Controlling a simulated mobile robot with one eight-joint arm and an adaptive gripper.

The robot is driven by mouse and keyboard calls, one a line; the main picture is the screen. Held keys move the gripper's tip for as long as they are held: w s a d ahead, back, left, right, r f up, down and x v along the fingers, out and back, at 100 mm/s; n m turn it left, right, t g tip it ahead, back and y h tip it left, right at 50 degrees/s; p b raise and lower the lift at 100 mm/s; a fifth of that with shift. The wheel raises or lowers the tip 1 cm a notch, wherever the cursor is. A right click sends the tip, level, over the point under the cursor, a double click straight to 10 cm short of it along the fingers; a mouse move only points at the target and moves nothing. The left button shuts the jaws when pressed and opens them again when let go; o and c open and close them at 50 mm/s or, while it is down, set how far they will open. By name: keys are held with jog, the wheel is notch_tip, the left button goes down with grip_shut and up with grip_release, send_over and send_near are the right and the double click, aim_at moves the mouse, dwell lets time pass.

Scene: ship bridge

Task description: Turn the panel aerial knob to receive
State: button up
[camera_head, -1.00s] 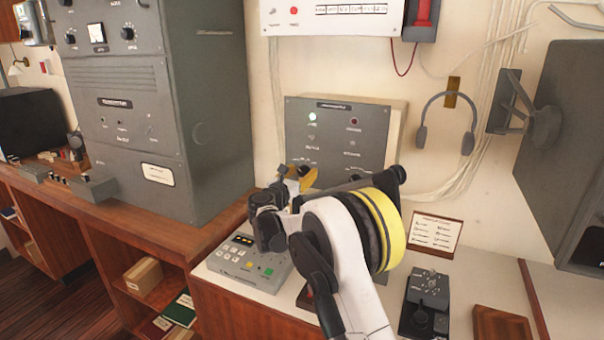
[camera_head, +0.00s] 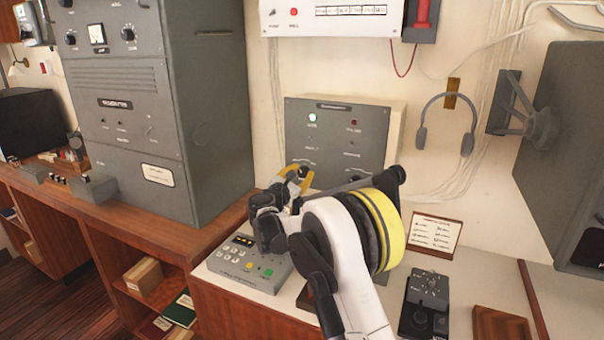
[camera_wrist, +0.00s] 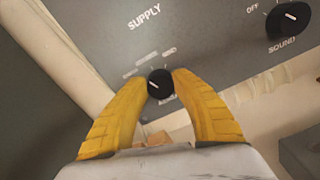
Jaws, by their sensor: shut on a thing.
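The grey wall panel (camera_head: 335,133) has lit and dark indicators on its upper part. In the wrist view its lower face shows a small black knob (camera_wrist: 160,84) with a white pointer line, under the word SUPPLY. My gripper (camera_wrist: 160,86) has its yellow fingers shut on this knob, one tip on each side. The small labels around the knob are too blurred to read, so I cannot tell which one says receive. In the head view my gripper (camera_head: 297,175) is at the panel's lower left, and my arm hides the knob there.
Another black knob (camera_wrist: 288,19), marked SOUND and OFF, sits to the right on the panel. A keypad box (camera_head: 245,262) and a black telegraph-key-like device (camera_head: 425,305) stand on the desk below. A headset (camera_head: 447,122) hangs to the right.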

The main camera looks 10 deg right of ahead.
jog(key=m, duration=0.4)
jog(key=shift+m, duration=0.4)
dwell(0.4)
jog(key=o, duration=1.2)
jog(key=shift+d, duration=0.1)
jog(key=shift+s, duration=0.1)
jog(key=v, duration=1.2)
